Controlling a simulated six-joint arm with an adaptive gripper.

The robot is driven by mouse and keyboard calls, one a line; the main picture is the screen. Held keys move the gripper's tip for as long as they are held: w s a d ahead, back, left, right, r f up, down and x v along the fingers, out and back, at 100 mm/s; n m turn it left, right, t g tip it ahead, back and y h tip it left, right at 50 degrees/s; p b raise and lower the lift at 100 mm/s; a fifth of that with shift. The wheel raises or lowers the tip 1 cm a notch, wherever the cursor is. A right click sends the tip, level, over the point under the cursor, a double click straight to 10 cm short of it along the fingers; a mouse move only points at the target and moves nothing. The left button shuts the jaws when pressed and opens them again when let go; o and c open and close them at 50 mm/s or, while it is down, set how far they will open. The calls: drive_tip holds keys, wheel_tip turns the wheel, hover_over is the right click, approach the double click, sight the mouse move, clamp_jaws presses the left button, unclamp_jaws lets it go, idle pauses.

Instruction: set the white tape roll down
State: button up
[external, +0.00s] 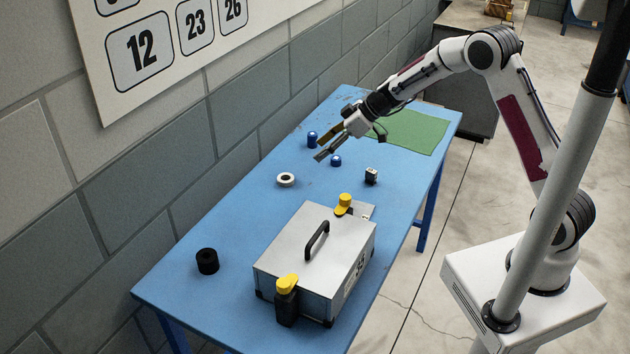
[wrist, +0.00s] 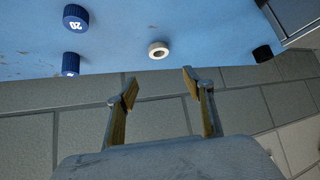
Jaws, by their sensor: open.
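The white tape roll (external: 286,180) lies flat on the blue table, left of the middle, with its dark hole facing up. It also shows in the wrist view (wrist: 158,50), beyond my fingertips and apart from them. My gripper (external: 321,149) is open, with nothing between its fingers. In the external view it is above the table, up and to the right of the tape roll. The two fingers stand well apart in the wrist view (wrist: 159,84).
Two blue cylinders (external: 312,137) (external: 336,161) stand near my gripper. A small dark block (external: 371,176), a silver case (external: 310,250) with yellow-topped clamps and a black roll (external: 207,261) are on the blue table (external: 225,222). A green mat (external: 412,130) lies at the far end. A block wall runs alongside.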

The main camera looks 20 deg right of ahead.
drive_tip(key=s+d+r+m+h, duration=0.2)
drive_tip(key=s+d+r+m, duration=0.2)
drive_tip(key=s+d+r, duration=1.05)
drive_tip(key=s+d+r+m+t+h, duration=0.2)
drive_tip(key=s+d+m+h, duration=0.4)
drive_tip(key=s+d, duration=1.4)
drive_tip(key=d+m, duration=0.1)
drive_tip(key=m, duration=0.2)
drive_tip(key=shift+s+d+r, duration=0.15)
drive_tip(key=shift+s+d, duration=0.05)
drive_tip(key=shift+d, duration=0.15)
